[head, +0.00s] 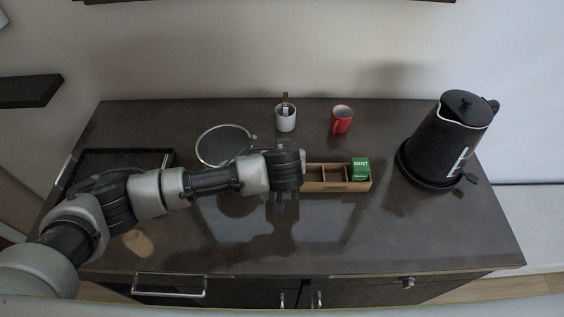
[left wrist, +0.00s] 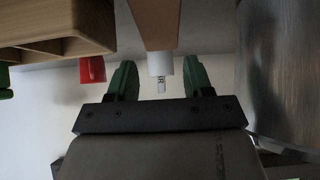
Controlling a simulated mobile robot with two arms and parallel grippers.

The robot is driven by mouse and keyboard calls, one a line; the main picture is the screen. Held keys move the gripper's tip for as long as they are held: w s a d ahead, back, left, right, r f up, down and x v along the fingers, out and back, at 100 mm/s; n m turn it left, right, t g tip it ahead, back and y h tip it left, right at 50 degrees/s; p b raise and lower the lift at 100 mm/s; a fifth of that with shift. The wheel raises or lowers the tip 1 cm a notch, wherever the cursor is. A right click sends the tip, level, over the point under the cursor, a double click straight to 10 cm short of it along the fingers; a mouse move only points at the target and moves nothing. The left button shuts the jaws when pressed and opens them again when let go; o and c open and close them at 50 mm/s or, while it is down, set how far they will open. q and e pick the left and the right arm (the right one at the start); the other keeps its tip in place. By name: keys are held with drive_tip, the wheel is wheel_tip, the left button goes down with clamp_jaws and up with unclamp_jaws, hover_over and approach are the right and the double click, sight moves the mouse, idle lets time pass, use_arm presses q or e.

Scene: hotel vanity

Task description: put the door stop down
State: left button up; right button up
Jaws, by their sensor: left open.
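My left gripper (head: 283,192) is over the middle of the vanity top, just left of the wooden compartment box. In the left wrist view its two green fingertips (left wrist: 157,72) stand wide apart. A plain brown tapering piece (left wrist: 155,22), which looks like the door stop, shows beyond the fingers and in line with the gap between them. The fingers are not closed on it; whether one touches it I cannot tell. In the head view I cannot make it out, as my arm and gripper cover that spot. My right gripper is in neither view.
The wooden box (head: 337,186) holds a green MINT packet (head: 361,168). The front right is clear.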

use_arm(q)
drive_tip(key=p+x, duration=0.1)
drive_tip(key=x, duration=0.4)
drive_tip(key=shift+w+a+r, duration=0.1)
drive_tip(key=shift+w+f, duration=0.25)
drive_tip(key=shift+f, duration=0.1)
drive_tip(key=c, duration=0.7)
drive_tip(key=shift+r, duration=0.2)
